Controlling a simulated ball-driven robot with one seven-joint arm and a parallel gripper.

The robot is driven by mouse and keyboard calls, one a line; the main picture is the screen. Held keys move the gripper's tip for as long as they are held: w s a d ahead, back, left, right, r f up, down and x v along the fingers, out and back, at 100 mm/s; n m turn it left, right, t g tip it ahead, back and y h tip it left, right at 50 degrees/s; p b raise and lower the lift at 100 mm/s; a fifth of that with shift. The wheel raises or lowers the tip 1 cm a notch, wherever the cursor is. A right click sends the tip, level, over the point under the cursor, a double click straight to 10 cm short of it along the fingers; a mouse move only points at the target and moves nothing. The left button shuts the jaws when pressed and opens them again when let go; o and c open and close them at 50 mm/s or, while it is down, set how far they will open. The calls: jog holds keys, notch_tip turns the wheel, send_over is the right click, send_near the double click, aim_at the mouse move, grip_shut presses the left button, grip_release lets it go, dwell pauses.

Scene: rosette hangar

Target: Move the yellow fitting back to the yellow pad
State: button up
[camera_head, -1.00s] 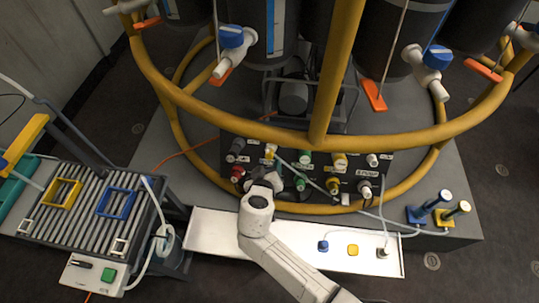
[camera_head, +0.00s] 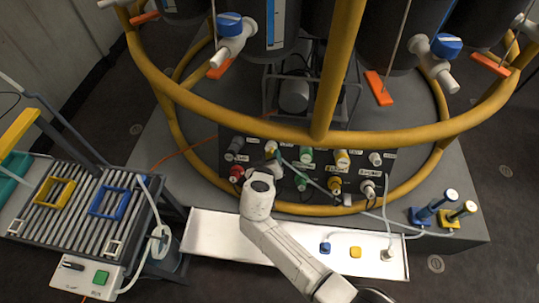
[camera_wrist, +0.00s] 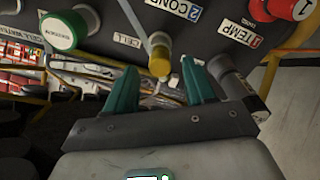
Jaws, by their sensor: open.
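The yellow fitting (camera_wrist: 159,60) is at the black panel's upper row, by the label "2 COND" in the wrist view, with a pale hose running to it. In the head view the yellow fitting (camera_head: 270,147) shows small, just beyond my gripper (camera_head: 273,165). In the wrist view my gripper (camera_wrist: 159,72) is open, its two teal fingers on either side of the fitting's lower end. I cannot tell whether they touch it. The yellow pad (camera_head: 355,252) is on the white tray (camera_head: 225,230), right of a blue pad (camera_head: 325,248).
Other knobs and connectors crowd the panel, including a green one (camera_wrist: 62,31) and a red one (camera_wrist: 292,8). A thick yellow pipe ring (camera_head: 225,122) passes above the panel. A slatted rack (camera_head: 80,229) stands at left. Blue and yellow posts stand at right.

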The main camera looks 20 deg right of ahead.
aim_at(269, 156)
jog(key=b+x, duration=0.2)
jog(key=x, duration=0.1)
jog(key=shift+s+f, duration=0.1)
jog(key=shift+f, duration=0.05)
jog(key=shift+w, duration=0.25)
jog(key=shift+d, duration=0.1)
jog(key=shift+b, duration=0.6)
dwell(0.6)
grip_shut()
dwell(0.6)
jog(key=shift+s, duration=0.1)
jog(key=shift+p+v, duration=1.75)
jog(key=shift+v, duration=1.2)
